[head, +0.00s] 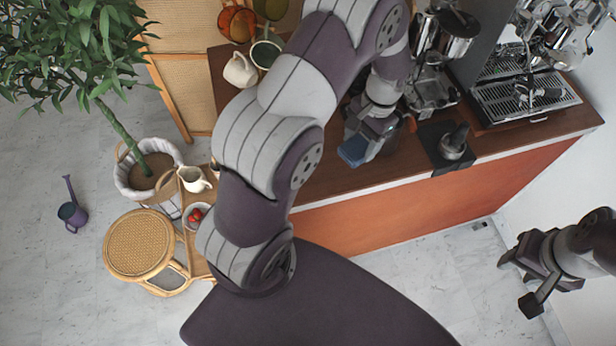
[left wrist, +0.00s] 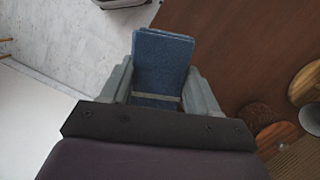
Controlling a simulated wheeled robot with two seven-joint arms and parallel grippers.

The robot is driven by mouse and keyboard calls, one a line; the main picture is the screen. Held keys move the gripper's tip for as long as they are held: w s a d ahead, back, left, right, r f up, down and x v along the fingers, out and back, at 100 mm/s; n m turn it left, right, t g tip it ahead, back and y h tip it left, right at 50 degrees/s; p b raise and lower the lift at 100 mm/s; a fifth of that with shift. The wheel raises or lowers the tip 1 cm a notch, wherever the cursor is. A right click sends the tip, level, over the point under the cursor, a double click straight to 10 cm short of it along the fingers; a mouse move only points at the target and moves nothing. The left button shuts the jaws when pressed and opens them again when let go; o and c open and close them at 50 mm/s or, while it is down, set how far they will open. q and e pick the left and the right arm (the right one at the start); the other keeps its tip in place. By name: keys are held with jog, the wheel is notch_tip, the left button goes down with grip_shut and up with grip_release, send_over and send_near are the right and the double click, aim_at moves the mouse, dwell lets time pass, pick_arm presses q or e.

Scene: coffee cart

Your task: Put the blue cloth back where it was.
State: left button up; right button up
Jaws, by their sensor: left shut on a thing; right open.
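The blue cloth (head: 353,150) is folded into a small pad. In the head view it hangs from my left gripper (head: 366,137) above the brown counter (head: 325,180), near the counter's front edge. In the left wrist view the cloth (left wrist: 160,62) sits between the two fingers of my left gripper (left wrist: 158,92), which is shut on it. Whether the cloth touches the counter I cannot tell. My right gripper (head: 527,282) is open and empty, over the floor at the lower right, away from the counter.
A coffee grinder (head: 430,90) and an espresso machine (head: 525,95) stand behind and right of my left gripper. A tamper (head: 453,140) stands on a dark mat (head: 440,165). A white jug (head: 240,70) and a cup (head: 265,54) stand at the counter's left end.

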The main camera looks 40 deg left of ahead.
pick_arm(q)
jog(key=shift+a+f, duration=0.9)
jog(key=shift+f, duration=0.3)
jog(key=s+a+f+p, duration=0.1)
jog(key=a+f, duration=0.1)
jog(key=a, duration=0.1)
jog(key=s+a+f+p, duration=0.1)
jog(key=s+a, duration=0.1)
jog(key=s+a+f+p, duration=0.1)
jog(key=s+a+f, duration=0.1)
jog(key=a, duration=0.1)
jog(key=shift+a+f+p, duration=0.3)
jog(key=shift+f+p, duration=0.05)
jog(key=x, duration=0.1)
jog(key=p+x, duration=0.1)
jog(key=x, duration=0.1)
jog(key=shift+w+f, duration=0.3)
jog(key=shift+f, duration=0.4)
pick_arm(e)
jog(key=r, duration=0.4)
jog(key=shift+w+a, duration=0.15)
jog(key=shift+w, duration=0.1)
pick_arm(q)
jog(key=shift+f, duration=0.15)
pick_arm(e)
jog(key=shift+f, duration=0.1)
